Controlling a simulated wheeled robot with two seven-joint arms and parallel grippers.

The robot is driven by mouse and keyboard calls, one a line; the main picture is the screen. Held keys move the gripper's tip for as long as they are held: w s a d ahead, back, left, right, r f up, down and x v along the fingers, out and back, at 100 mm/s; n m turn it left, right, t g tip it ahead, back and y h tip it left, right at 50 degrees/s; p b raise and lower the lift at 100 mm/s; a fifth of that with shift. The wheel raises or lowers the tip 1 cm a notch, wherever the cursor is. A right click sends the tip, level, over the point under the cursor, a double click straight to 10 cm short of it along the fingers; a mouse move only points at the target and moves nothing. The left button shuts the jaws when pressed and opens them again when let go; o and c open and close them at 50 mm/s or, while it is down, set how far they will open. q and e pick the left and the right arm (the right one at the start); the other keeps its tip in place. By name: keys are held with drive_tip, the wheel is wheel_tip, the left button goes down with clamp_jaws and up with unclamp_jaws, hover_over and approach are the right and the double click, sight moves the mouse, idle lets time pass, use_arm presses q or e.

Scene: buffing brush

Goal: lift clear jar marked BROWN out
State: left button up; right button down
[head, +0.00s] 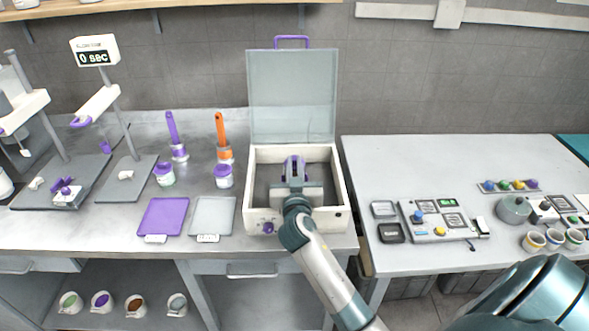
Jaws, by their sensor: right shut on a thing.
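My right gripper (293,170) reaches down into an open white box (338,217) with a raised clear lid (291,97). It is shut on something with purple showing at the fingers. The gripper hides most of this object, which fits the place of the clear jar. I cannot read a BROWN label on it. My left gripper is not in view.
Two purple-marked jars (223,177) and two brushes (220,135) stand left of the box. A purple mat (163,215) and a grey mat (212,215) lie at its front left. A control panel (437,220) is on the right table. Cups sit on the lower shelf.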

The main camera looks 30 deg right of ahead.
drive_tip(key=shift+r, duration=0.45)
wheel_tip(320, 180, up, 3)
drive_tip(key=shift+f+b, duration=0.2)
drive_tip(key=shift+b, duration=0.35)
drive_tip(key=s+d+r+b, duration=0.2)
drive_tip(key=s+d+r, duration=0.5)
drive_tip(key=s+d, duration=0.1)
drive_tip(key=shift+d, duration=0.35)
